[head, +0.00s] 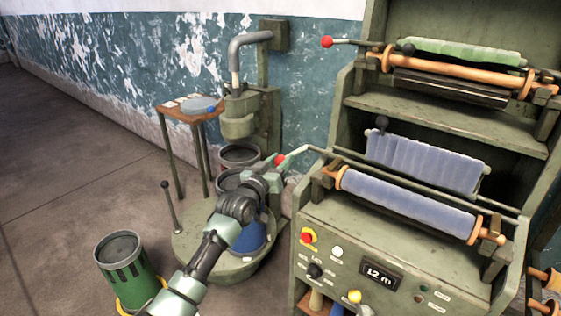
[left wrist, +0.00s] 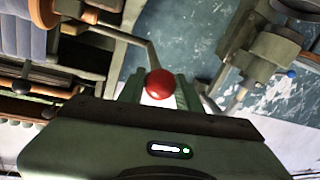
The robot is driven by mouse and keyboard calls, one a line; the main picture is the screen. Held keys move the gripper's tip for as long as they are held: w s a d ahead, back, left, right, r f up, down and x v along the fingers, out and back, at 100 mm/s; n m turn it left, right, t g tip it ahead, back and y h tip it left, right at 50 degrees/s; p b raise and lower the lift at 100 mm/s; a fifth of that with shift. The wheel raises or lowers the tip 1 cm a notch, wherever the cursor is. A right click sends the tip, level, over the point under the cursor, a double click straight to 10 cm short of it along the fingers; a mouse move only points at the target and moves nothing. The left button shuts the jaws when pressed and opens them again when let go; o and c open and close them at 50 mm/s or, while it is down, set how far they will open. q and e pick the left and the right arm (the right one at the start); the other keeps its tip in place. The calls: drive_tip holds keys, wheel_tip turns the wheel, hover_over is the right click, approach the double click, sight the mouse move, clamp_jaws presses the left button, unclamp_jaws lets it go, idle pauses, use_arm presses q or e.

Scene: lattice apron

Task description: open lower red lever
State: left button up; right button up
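The lower red lever has a red knob (head: 280,160) on a pale green bar (head: 310,149) at the left end of the lower roller. In the left wrist view the red knob (left wrist: 159,83) sits between the two green fingers of my left gripper (left wrist: 160,94), with its bent bar running up and left. In the head view my left gripper (head: 272,172) is right at this knob. I cannot tell whether the fingers press on the knob or stand slightly apart from it. My right gripper is not in view.
An upper red knob (head: 327,42) sits by the upper roller. The green machine (head: 340,215) has a control panel with buttons and a display reading 12 m. A round-based stand (head: 185,245), a small table (head: 175,112) and a green bin (head: 125,265) stand at left. Floor further left is clear.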

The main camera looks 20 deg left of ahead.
use_arm(q)
clamp_jaws()
drive_tip(key=shift+f, duration=0.1)
idle(1.0)
